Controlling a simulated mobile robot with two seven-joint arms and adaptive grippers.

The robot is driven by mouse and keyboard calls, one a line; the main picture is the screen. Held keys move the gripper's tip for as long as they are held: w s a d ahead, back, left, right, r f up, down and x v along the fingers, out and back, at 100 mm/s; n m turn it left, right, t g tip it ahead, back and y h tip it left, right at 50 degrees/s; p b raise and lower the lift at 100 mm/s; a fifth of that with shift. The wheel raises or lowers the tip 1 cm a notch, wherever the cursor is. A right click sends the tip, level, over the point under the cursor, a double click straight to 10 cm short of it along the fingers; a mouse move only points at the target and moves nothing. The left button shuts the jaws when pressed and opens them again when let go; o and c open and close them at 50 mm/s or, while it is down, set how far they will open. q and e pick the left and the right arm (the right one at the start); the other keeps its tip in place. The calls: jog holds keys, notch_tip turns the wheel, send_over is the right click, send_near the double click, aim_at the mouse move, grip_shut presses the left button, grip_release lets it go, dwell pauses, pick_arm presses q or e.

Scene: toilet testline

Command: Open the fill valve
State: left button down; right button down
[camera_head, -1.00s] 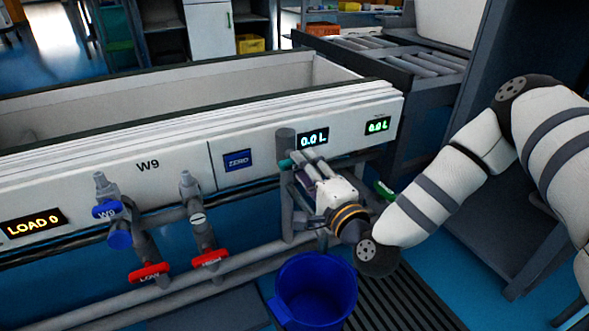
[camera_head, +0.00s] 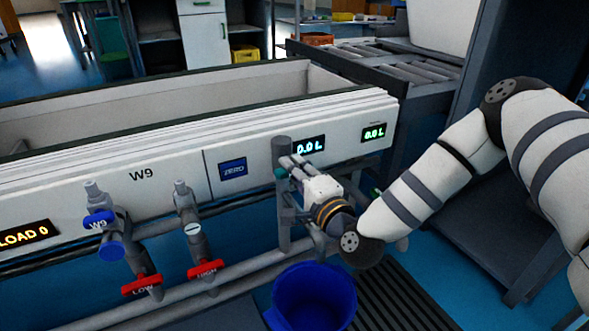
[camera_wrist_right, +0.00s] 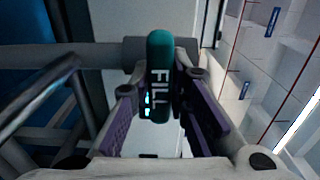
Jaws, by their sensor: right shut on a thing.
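The fill valve's teal handle (camera_wrist_right: 159,75), lettered FILL, stands upright in the middle of the right wrist view. In the head view only a small teal end of the handle (camera_head: 281,173) shows beside the grey upright pipe (camera_head: 283,148). My right gripper (camera_head: 290,164) reaches it from the right and is shut on the handle. In the wrist view its purple-padded fingers (camera_wrist_right: 163,108) lie on both sides of the handle. The gripper hides most of the valve body in the head view. My left gripper is not in view.
A blue bucket (camera_head: 314,298) stands below the gripper. Red LOW (camera_head: 141,285) and HIGH (camera_head: 206,269) valve handles and a blue W9 handle (camera_head: 100,220) are at the left. A dark frame stands at the right.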

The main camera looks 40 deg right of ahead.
jog(key=shift+r+n+p, duration=0.25)
jog(key=shift+n+p, duration=0.6)
jog(key=shift+n, duration=0.05)
jog(key=n+p, duration=0.2)
jog(key=n, duration=0.1)
jog(key=shift+p, duration=0.4)
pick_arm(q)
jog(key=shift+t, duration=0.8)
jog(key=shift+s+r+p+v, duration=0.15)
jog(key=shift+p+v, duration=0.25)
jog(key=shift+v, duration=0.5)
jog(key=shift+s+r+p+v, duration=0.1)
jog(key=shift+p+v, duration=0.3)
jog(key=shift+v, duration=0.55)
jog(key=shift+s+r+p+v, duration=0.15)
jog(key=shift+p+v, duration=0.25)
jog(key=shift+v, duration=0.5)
pick_arm(e)
jog(key=shift+f+n, duration=0.15)
jog(key=shift+n, duration=1.65)
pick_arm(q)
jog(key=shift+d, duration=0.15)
pick_arm(e)
jog(key=c, duration=1.5)
grip_release()
jog(key=shift+f, duration=0.1)
